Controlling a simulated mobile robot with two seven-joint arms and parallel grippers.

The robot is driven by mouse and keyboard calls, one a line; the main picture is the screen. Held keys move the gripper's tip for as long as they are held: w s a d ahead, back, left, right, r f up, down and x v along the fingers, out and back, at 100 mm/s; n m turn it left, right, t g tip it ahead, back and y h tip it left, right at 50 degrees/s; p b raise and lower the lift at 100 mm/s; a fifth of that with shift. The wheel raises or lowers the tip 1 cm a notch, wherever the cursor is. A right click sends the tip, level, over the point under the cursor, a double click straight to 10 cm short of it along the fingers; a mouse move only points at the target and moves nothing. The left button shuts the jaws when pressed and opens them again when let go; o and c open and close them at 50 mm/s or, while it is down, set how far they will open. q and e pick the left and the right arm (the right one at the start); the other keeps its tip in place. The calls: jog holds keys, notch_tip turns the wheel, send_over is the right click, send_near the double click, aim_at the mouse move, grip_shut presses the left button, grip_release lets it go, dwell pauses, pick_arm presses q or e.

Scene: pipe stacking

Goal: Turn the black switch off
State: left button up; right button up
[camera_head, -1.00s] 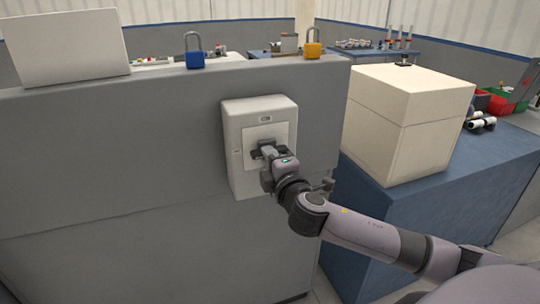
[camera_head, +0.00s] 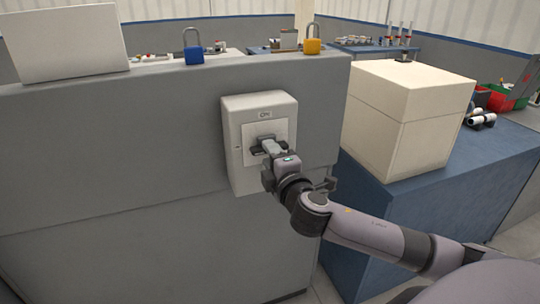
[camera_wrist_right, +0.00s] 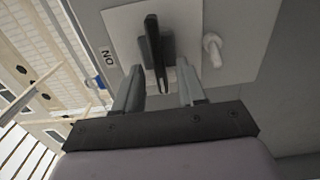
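The black switch (camera_wrist_right: 153,45) shows in the right wrist view as a dark handle on a pale plate, with an "ON" label beside it. In the head view the plate is on a light grey switch box (camera_head: 236,160) on the grey panel, and the "ON" label is above my gripper. My right gripper (camera_wrist_right: 160,82) is open, with one finger on each side of the handle's near end. A gap shows between the handle and each finger. In the head view the right gripper (camera_head: 267,147) covers most of the switch. My left gripper is not in view.
A cream box (camera_head: 400,130) sits on a blue table (camera_head: 460,190) to the right. A white peg (camera_wrist_right: 212,48) sticks out beside the switch.

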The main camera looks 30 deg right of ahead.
jog(key=b+v, duration=0.1)
jog(key=v, duration=0.5)
dwell(0.5)
jog(key=s+a+f+m+g+y, duration=0.2)
jog(key=s+a+f+g, duration=0.1)
jog(key=f, duration=0.7)
jog(key=s+a+f+m+g+y, duration=0.2)
jog(key=s+a+f+m, duration=0.15)
jog(key=f, duration=0.65)
jog(key=s+a+f+m+g+y, duration=0.2)
jog(key=s+a+f+m, duration=0.3)
jog(key=s+f, duration=0.6)
jog(key=s+m, duration=0.1)
jog(key=m, duration=0.1)
jog(key=shift+f+m, duration=0.35)
jog(key=shift+s, duration=0.1)
